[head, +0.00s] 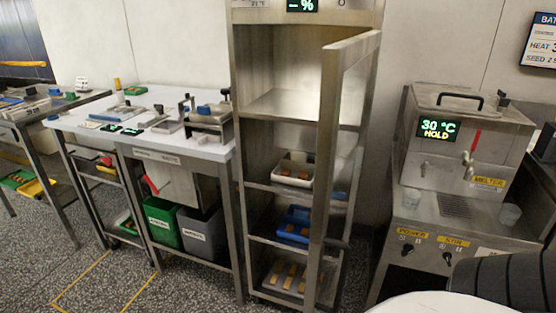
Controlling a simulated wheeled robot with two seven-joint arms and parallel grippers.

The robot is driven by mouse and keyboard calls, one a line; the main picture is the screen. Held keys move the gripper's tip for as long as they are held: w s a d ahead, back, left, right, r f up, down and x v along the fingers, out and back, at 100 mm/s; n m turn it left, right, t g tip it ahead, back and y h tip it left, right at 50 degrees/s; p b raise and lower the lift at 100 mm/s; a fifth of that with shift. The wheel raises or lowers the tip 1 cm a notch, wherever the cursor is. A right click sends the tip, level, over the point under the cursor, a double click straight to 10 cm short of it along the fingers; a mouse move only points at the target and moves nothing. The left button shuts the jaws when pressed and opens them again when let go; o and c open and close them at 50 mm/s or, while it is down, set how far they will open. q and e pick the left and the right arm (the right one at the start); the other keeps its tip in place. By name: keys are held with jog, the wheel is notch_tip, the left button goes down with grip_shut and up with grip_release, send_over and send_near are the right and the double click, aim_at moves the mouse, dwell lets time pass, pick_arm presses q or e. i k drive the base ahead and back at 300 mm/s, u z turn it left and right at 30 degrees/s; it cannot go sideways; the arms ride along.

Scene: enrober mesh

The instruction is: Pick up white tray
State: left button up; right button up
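The white tray (289,184) sits on a middle shelf inside the tall steel cabinet (241,130). Several small brown pieces lie in it. The cabinet's open door frame (328,150) stands out in front and to the right of the tray, close to its right end. Neither of my grippers shows in the head view.
Below the white tray are a blue tray (283,235) and, at the bottom, another tray with brown bars (290,278). A white-topped workbench (150,98) stands left of the cabinet. A steel melter (455,150) stands right. Speckled floor lies open at the left front.

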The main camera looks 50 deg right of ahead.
aim_at(294, 169)
jog(key=i, duration=2.75)
jog(key=z, duration=3)
